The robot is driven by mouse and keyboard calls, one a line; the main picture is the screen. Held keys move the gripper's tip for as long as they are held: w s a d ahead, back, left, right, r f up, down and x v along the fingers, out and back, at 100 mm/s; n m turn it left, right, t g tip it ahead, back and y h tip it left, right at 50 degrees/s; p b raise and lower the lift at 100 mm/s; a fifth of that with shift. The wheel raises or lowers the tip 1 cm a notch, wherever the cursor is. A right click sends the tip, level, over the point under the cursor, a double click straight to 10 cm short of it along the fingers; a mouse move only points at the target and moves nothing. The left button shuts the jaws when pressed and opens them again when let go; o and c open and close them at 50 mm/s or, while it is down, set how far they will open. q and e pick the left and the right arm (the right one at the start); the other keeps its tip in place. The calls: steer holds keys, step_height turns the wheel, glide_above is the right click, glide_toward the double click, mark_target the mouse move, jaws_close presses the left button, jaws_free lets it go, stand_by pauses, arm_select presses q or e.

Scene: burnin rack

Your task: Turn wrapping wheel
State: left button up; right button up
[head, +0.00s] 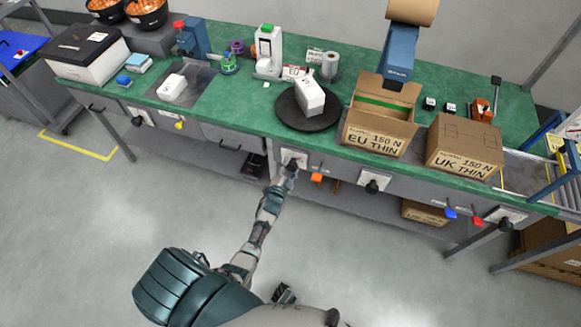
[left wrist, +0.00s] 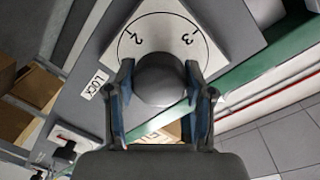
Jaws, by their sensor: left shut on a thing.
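The black round turntable (head: 291,110), which looks like the wrapping wheel, lies flat on the green bench top. A white box (head: 310,96) stands on it. My left gripper (head: 291,168) is at the bench front below it, at a white dial plate (head: 301,157). In the left wrist view, my left gripper (left wrist: 159,75) is shut on a round dark knob (left wrist: 160,82), one finger on each side. The dial plate (left wrist: 180,25) behind it shows the numbers 2 and 3. The knob hides the plate's middle. My right gripper is not seen.
Another knob (head: 372,186) sits farther right on the bench front. A LOCK label (left wrist: 92,84) is beside the gripped dial. The floor before the bench is clear.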

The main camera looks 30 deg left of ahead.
arm_select(q)
steer(key=shift+s+d+f+m, duration=0.15)
steer(key=shift+d+f+m, duration=0.05)
steer(key=shift+f+m, duration=0.2)
steer(key=shift+m+b, duration=0.4)
steer(key=shift+m, duration=0.8)
steer(key=shift+m+y+b, duration=0.3)
steer(key=shift+m+b, duration=0.2)
steer(key=shift+m, duration=0.8)
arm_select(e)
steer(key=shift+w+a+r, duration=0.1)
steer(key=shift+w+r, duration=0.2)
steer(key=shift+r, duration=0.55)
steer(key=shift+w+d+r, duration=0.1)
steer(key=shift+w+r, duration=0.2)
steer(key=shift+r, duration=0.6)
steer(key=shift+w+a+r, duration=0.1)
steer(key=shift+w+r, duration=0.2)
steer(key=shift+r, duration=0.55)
arm_select(q)
steer(key=shift+d, duration=0.1)
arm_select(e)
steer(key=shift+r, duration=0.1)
arm_select(q)
steer(key=o, duration=1.2)
steer(key=shift+c, duration=0.2)
steer(key=shift+w+r, duration=0.15)
steer(key=shift+w, duration=0.05)
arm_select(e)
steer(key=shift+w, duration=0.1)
